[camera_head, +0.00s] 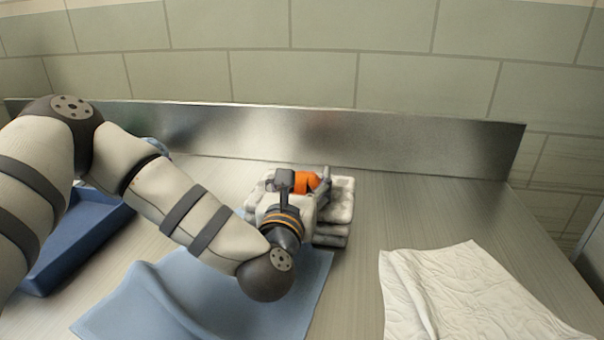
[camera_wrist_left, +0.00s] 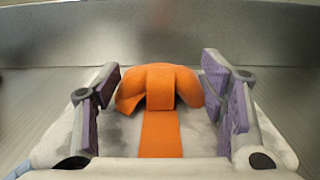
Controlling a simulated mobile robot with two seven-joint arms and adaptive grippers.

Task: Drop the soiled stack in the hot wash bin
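A stack of folded grey-white, stained cloths (camera_head: 340,205) lies on the metal counter near the back in the head view. An orange strap (camera_head: 306,181) with a raised loop or knot is on top of it. In the left wrist view the orange strap (camera_wrist_left: 160,132) runs over the middle of the stack (camera_wrist_left: 195,142). My left gripper (camera_wrist_left: 163,85) is over the stack, its purple-padded fingers apart on either side of the orange loop, with gaps visible. My left arm and gripper (camera_head: 298,184) hide part of the stack in the head view. No bin is clearly identifiable.
A blue tray-like container (camera_head: 85,235) stands at the left, partly behind my left arm. A blue cloth (camera_head: 190,295) lies in front of the stack. A white crumpled cloth (camera_head: 465,290) lies at the right. A metal backsplash (camera_head: 400,145) closes the back; bare counter (camera_head: 390,205) shows right of the stack.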

